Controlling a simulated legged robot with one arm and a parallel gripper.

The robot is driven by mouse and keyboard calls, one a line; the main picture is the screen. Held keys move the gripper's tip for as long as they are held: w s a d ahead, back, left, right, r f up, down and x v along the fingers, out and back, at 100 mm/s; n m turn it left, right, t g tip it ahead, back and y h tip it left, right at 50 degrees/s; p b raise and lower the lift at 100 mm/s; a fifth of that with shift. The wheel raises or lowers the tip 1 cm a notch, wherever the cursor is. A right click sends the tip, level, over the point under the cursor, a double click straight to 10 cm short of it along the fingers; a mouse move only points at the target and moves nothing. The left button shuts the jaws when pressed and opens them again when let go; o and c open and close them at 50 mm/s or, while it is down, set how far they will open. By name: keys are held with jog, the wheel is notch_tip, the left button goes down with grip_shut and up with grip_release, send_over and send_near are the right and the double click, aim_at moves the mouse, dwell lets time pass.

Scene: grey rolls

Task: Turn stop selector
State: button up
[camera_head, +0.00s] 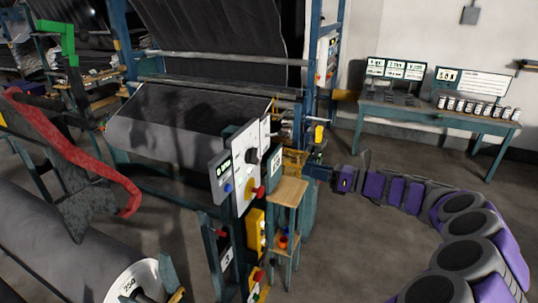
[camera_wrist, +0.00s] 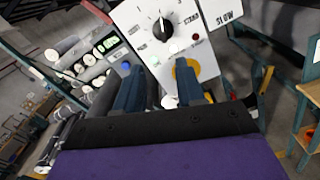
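A round black selector knob (camera_wrist: 162,28) sits on a white control panel (camera_wrist: 135,20) at the top of the wrist view, with dial marks and a START label beside it. A dark knob (camera_head: 252,155) also shows on the upright panel (camera_head: 243,198) in the head view. The exact pointer setting is too small to read. My gripper (camera_wrist: 159,82) has its two blue fingers spread apart with nothing between them, below the knob in the picture and apart from it. In the head view my gripper (camera_head: 318,174) is right of the panel, partly hidden by the stand.
A red button (camera_wrist: 196,37) and a yellow ring (camera_wrist: 185,70) lie near the knob. A wooden-topped stand (camera_head: 288,192) is between panel and arm.

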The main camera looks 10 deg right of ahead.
send_near(252, 154)
jog(key=w, duration=0.1)
jog(key=x, duration=0.4)
jog(key=f+x, duration=0.1)
jog(key=shift+w+a, duration=0.25)
jog(key=shift+w, duration=0.05)
jog(key=shift+d, duration=0.15)
jog(key=shift+c, duration=0.7)
jog(key=shift+r, duration=0.1)
jog(key=shift+c, duration=0.8)
jog(key=shift+s+a, duration=0.15)
jog(key=shift+a, duration=0.35)
jog(key=shift+c, duration=1.4)
jog(key=shift+a, duration=0.1)
grip_shut()
